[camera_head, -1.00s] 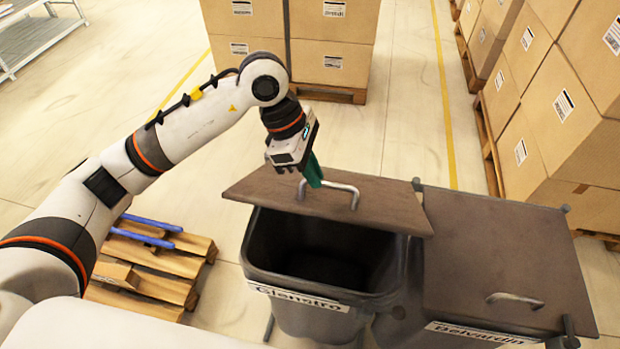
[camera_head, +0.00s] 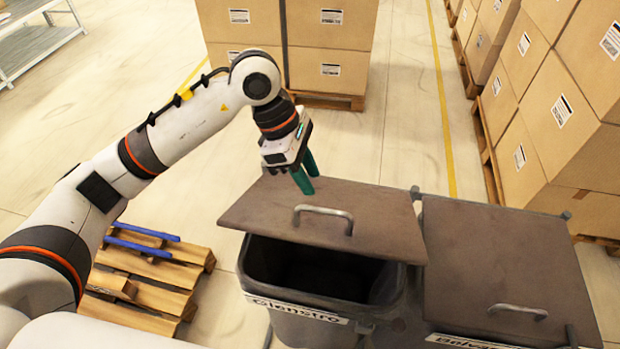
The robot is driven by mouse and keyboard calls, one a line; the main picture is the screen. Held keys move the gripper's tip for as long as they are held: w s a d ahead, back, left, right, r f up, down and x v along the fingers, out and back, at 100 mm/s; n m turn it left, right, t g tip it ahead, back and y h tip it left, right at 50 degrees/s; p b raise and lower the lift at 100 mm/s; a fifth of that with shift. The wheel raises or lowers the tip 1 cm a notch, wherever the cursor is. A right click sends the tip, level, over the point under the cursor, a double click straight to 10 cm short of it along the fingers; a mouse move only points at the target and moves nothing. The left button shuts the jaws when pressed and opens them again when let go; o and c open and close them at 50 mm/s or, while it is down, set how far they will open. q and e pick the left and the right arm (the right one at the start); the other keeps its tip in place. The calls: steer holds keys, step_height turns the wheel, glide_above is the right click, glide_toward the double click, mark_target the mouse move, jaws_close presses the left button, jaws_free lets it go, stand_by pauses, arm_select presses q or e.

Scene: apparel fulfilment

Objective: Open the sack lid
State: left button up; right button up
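The left grey bin, labelled "Glenstro" (camera_head: 300,310), has a brown lid (camera_head: 385,222) with a curved metal handle (camera_head: 335,211) on top. The lid is partly raised, and a dark gap shows between its front edge and the bin's front rim. My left gripper (camera_head: 310,184) has two green fingers, slightly apart, pointing down. It is open and empty, above and behind the handle in the picture, apart from it. The inside of the bin is too dark to show contents. My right gripper is not in view.
A second bin (camera_head: 470,337) stands to the right, its brown lid (camera_head: 500,250) with a handle lying shut. Stacked cartons (camera_head: 330,70) stand behind, and more cartons (camera_head: 560,110) at right. A wooden pallet (camera_head: 150,270) lies left of the bins. Floor behind the bins is clear.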

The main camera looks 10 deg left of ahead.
arm_select(q)
steer(key=b+v, duration=0.2)
steer(key=v, duration=0.8)
steer(key=shift+r, duration=0.15)
steer(key=shift+s, duration=0.15)
